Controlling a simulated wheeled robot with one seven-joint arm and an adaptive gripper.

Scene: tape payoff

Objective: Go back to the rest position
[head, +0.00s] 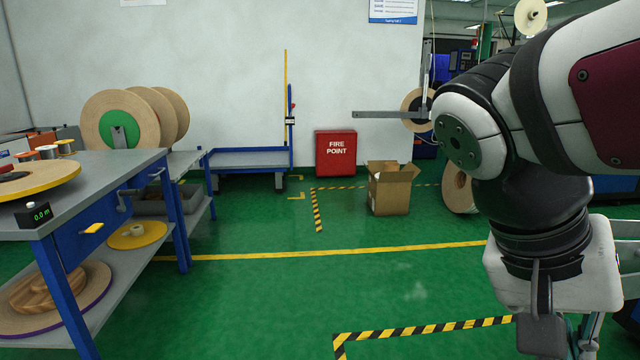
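My arm comes in from the upper right of the head view and bends down at the right side. My gripper (584,345) is at the bottom right, pointing down, and is cut off by the lower edge. Its fingertips are out of view, so whether it is open, shut or holding anything is hidden. It is over the green floor, well apart from the grey-topped workbench (98,182) on the left.
The bench bears a yellow-rimmed reel (62,174) and a counter reading 0.0 m (38,213). A blue trolley (250,160), a red FIRE POINT box (336,154) and an open cardboard box (390,190) stand farther back. The middle floor (300,290) is clear.

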